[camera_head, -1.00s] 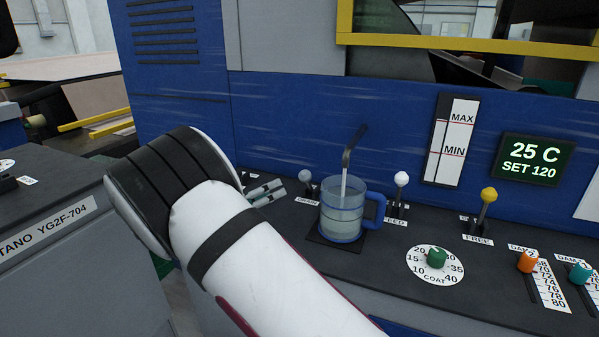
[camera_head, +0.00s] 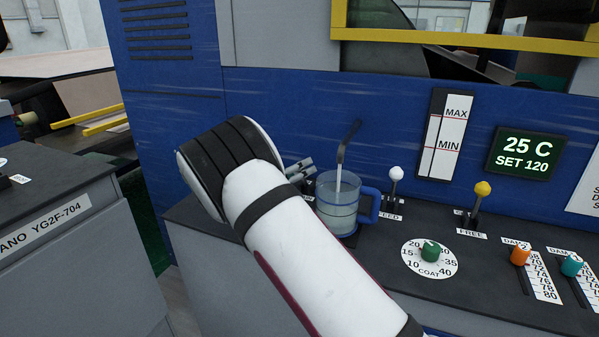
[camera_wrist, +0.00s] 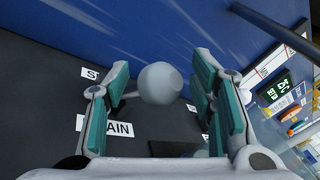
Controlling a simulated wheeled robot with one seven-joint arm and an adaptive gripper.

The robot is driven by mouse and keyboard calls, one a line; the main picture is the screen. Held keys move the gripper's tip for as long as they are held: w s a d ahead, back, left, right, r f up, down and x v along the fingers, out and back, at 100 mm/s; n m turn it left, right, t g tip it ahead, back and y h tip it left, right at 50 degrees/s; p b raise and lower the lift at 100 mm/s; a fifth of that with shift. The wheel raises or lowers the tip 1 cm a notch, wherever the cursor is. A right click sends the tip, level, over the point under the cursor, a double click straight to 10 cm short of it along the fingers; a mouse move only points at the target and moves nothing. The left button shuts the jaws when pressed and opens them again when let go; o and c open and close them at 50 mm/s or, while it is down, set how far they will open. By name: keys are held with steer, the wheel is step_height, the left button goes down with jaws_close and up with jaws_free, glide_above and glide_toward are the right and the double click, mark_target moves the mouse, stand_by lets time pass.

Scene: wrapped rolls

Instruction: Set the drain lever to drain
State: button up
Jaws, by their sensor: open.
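The drain lever's round grey knob (camera_wrist: 160,84) sits between the two fingers of my gripper (camera_wrist: 162,70) in the wrist view. The teal finger pads stand open on either side, with a visible gap on the left; contact on the right is hard to judge. A label (camera_wrist: 116,126) reading "AIN", its start covered by the left finger, lies below, and a label starting with S (camera_wrist: 90,73) lies above. In the head view, my gripper (camera_head: 301,170) shows only its fingertips beside the cup, and my arm hides most of the lever.
A blue-handled cup (camera_head: 338,205) with liquid and a bent dark-handled tool stands close right of my gripper. Beyond it are a white-knobbed lever (camera_head: 396,174), a yellow-knobbed lever (camera_head: 482,190) and a coat dial (camera_head: 430,253). The blue machine wall (camera_head: 290,110) rises behind.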

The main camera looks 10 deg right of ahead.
jaws_close()
steer(key=shift+s+a+f+t+h+b, duration=0.3)
steer(key=shift+s+a+f+h+b, duration=0.05)
steer(key=shift+f+h+b, duration=0.25)
steer(key=shift+s+a+f+m, duration=0.15)
steer(key=shift+s+a+f, duration=0.05)
steer(key=shift+s+f, duration=0.25)
steer(key=shift+s+a+f+m, duration=0.15)
steer(key=shift+s+f, duration=0.2)
steer(key=shift+f, duration=0.15)
jaws_free()
steer(key=shift+r, duration=0.1)
steer(key=shift+a, duration=0.1)
steer(key=shift+v, duration=3.65)
